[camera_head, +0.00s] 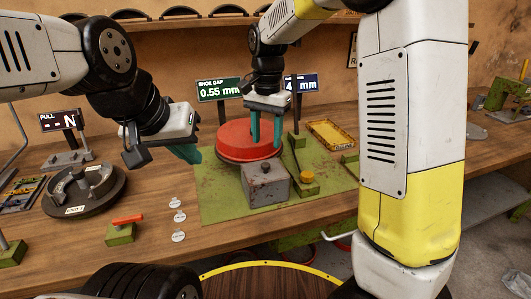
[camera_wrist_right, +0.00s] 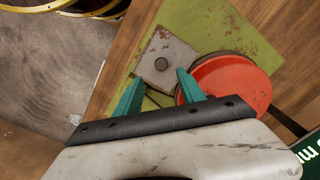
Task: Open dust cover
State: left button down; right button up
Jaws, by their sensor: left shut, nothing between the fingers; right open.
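A red round drum (camera_head: 232,143) sits on the green mat, and a grey box (camera_head: 264,188) with a dark knob on top stands in front of it. I cannot tell for sure which part is the dust cover. My right gripper (camera_head: 265,132) is open with teal fingers pointing down over the drum's right part. In the right wrist view its fingers (camera_wrist_right: 158,90) are apart and empty, with the grey box (camera_wrist_right: 178,52) and the red drum (camera_wrist_right: 232,90) beyond them. My left gripper (camera_head: 190,153) is shut and empty, left of the drum.
The green mat (camera_head: 215,205) lies on the wooden bench. A yellow tray (camera_head: 329,134) and a green post stand right of the drum. A dark round fixture (camera_head: 83,190) and a block with an orange lever (camera_head: 121,230) are at left. Display signs (camera_head: 219,89) stand behind.

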aim_at(265, 164)
notch_tip(265, 164, down, 8)
jog(key=shift+w+a+f, duration=0.1)
jog(key=shift+a, duration=0.05)
dwell(0.3)
grip_shut()
dwell(1.4)
